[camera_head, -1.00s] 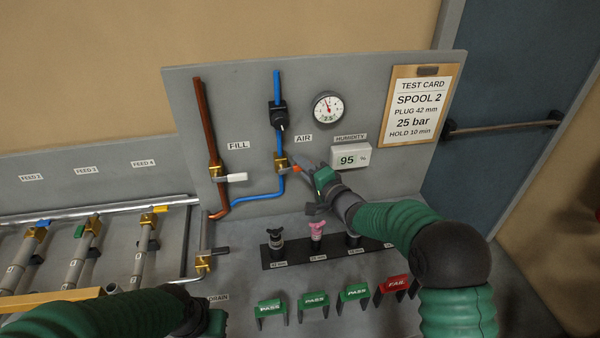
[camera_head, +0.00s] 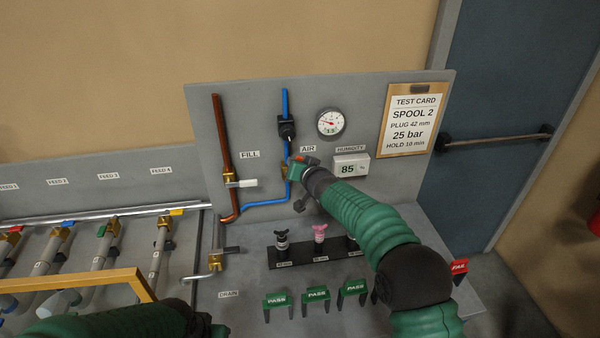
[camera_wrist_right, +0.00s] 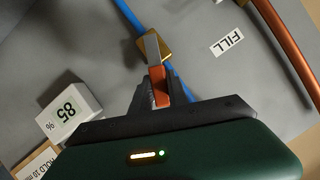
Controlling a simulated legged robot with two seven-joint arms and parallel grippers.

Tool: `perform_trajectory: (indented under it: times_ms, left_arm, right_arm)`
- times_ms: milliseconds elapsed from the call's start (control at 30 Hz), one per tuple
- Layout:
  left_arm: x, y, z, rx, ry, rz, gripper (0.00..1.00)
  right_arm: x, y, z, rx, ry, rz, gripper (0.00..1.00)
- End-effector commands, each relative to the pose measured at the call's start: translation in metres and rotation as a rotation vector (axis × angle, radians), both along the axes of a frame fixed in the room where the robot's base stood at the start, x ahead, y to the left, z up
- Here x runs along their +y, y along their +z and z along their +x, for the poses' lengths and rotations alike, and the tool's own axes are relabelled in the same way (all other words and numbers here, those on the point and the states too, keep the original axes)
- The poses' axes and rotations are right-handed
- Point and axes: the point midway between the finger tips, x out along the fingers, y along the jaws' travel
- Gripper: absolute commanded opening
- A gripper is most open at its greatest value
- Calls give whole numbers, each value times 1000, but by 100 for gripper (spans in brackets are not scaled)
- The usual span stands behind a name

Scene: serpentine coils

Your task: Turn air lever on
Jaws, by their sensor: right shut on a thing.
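The air valve (camera_head: 286,170) is a brass body on the blue pipe (camera_head: 286,105), left of the AIR label; it also shows in the right wrist view (camera_wrist_right: 155,42). Its lever is a flat metal bar with an orange grip (camera_wrist_right: 158,85). My right gripper (camera_wrist_right: 157,92) is shut on the orange grip, one finger on each side. In the head view my right gripper (camera_head: 298,173) is at the valve and hides part of the lever. My left arm lies along the bottom left, and its fingers cannot be made out.
The white-handled FILL valve (camera_head: 230,178) sits left on the copper pipe. A round gauge (camera_head: 330,122) and a humidity display (camera_head: 350,166) reading 85 are to the right. A plug rack (camera_head: 300,258) and green PASS tags (camera_head: 316,297) stand below.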

Motion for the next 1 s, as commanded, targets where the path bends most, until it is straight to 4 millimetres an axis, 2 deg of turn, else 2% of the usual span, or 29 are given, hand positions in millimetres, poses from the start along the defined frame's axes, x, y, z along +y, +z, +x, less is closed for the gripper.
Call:
perform_trajectory:
  times_ms: [33,100,400,700,1000]
  left_arm:
    - [0,-14,0,0,0,0,0]
    - [0,-23,0,0,0,0,0]
    - [0,-53,0,0,0,0,0]
    - [0,-64,0,0,0,0,0]
    - [0,-65,0,0,0,0,0]
  right_arm:
    - [2,-4,0,-14,-1,-41,0]
    - [6,-3,-1,-27,0,-102,0]
    - [19,3,-3,-69,1,-311,0]
    - [26,8,-4,-90,2,-412,0]
    - [26,11,-4,-96,2,-431,0]
